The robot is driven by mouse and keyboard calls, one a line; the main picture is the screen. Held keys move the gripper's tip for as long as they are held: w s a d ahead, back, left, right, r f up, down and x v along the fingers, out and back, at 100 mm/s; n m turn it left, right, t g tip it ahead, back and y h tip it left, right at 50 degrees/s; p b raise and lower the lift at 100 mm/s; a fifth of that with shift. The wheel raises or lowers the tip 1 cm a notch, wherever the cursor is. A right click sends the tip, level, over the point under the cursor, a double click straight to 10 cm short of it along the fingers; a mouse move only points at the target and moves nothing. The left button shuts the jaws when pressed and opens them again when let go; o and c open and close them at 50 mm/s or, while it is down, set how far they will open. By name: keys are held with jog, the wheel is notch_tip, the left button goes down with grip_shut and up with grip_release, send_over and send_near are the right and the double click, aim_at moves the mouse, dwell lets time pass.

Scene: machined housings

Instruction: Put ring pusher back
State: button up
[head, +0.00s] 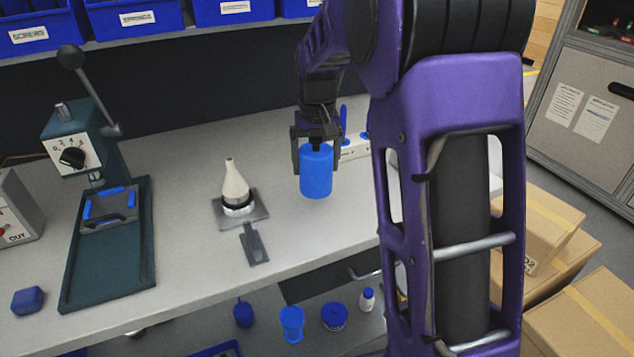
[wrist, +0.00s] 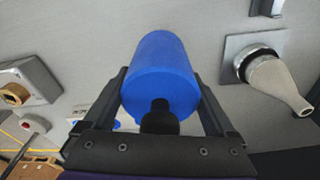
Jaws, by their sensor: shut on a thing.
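The ring pusher, a blue cylinder (head: 316,172) with a black neck, is upright in my gripper (head: 316,160). In the wrist view the blue cylinder (wrist: 162,72) sits between the two fingers of my gripper (wrist: 162,100), which are shut on it. It is over the bench top; I cannot tell whether its lower end touches the bench. To its left, a pale cone (head: 234,182) stands on a dark ring and a metal plate (head: 262,212). The cone also shows at the right of the wrist view (wrist: 275,82). The two stand apart.
A white rack with blue pegs (head: 352,148) is behind my gripper, partly hidden by my arm. A green lever press (head: 75,135) and a blue block (head: 28,300) are at left. Blue bins (head: 135,18) line the back. The bench front (head: 180,300) is mostly clear.

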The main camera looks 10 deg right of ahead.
aim_at(317, 138)
notch_tip(317, 138, down, 4)
jog(key=shift+f+b, duration=0.15)
jog(key=shift+b, duration=0.15)
jog(key=shift+f, duration=0.2)
jog(key=o, duration=1.2)
jog(key=shift+r, duration=0.1)
jog(key=r, duration=0.4)
jog(key=s+r+p, duration=0.1)
jog(key=r, duration=0.3)
jog(key=r+p, duration=0.1)
jog(key=r, duration=0.3)
jog(key=shift+s, duration=0.2)
